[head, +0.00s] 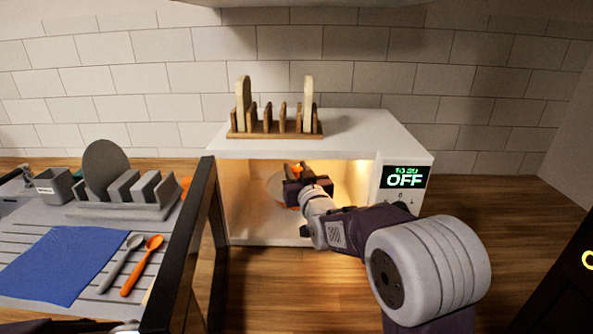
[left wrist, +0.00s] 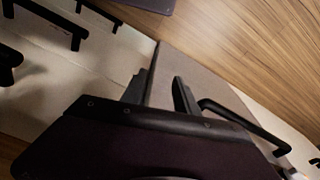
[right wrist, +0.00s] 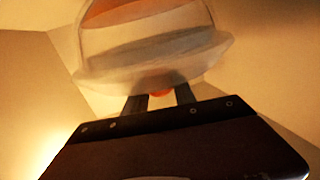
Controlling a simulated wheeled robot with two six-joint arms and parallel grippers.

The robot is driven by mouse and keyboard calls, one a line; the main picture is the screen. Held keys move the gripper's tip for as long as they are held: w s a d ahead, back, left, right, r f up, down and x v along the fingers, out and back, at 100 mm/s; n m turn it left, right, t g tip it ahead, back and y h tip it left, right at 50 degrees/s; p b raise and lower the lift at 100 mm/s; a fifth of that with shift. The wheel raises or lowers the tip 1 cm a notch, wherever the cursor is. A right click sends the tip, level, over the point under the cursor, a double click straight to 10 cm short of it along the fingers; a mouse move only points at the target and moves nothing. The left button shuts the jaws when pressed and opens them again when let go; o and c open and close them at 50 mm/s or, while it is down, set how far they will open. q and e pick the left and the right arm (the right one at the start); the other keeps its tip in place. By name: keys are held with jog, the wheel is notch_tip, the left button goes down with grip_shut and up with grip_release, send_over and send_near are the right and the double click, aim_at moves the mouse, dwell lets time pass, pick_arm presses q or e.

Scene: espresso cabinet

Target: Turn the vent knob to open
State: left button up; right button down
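A translucent dome cover (right wrist: 150,40) with orange showing through it fills the top of the right wrist view. A small orange knob (right wrist: 162,93) shows at its edge, between the fingertips of my right gripper (right wrist: 161,97). Whether the fingers press on it is not clear. In the head view my right gripper (head: 297,183) is inside the lit microwave (head: 400,145), in front of the pale dome (head: 276,190) and hiding part of it. My left gripper (left wrist: 162,90) has its fingers apart, with a grey panel (left wrist: 190,75) seen past them. It is outside the head view.
The microwave's dark door (head: 190,240) stands open on the left. A wooden rack (head: 275,128) with pale slabs sits on top. On the left are a grey dish rack (head: 140,210), a blue cloth (head: 55,262), and a grey and an orange spoon (head: 148,252). A dark handle (left wrist: 245,120) is beside my left gripper.

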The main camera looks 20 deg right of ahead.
jog(key=shift+m+h, duration=0.3)
jog(key=shift+h, duration=0.2)
jog(key=shift+a+m+h, duration=0.1)
jog(key=shift+m+h, duration=0.2)
jog(key=shift+h, duration=0.1)
jog(key=shift+r+m+h+p, duration=0.15)
jog(key=shift+m+h+p, duration=0.5)
jog(key=shift+h, duration=0.45)
jog(key=shift+m+g+h, duration=0.3)
jog(key=shift+m+h, duration=0.05)
jog(key=shift+h, duration=0.15)
jog(key=shift+f+m+h+b, duration=0.25)
jog(key=shift+m+h+b, duration=0.05)
jog(key=shift+h, duration=0.1)
jog(key=m+h+b, duration=0.1)
jog(key=b, duration=0.1)
jog(key=g+h+b, duration=0.1)
jog(key=b, duration=0.2)
jog(key=shift+f+m+g+h, duration=0.3)
jog(key=shift+m, duration=0.1)
jog(key=shift+r+m+h+b, duration=0.3)
jog(key=shift+b, duration=0.75)
jog(key=shift+r, duration=0.1)
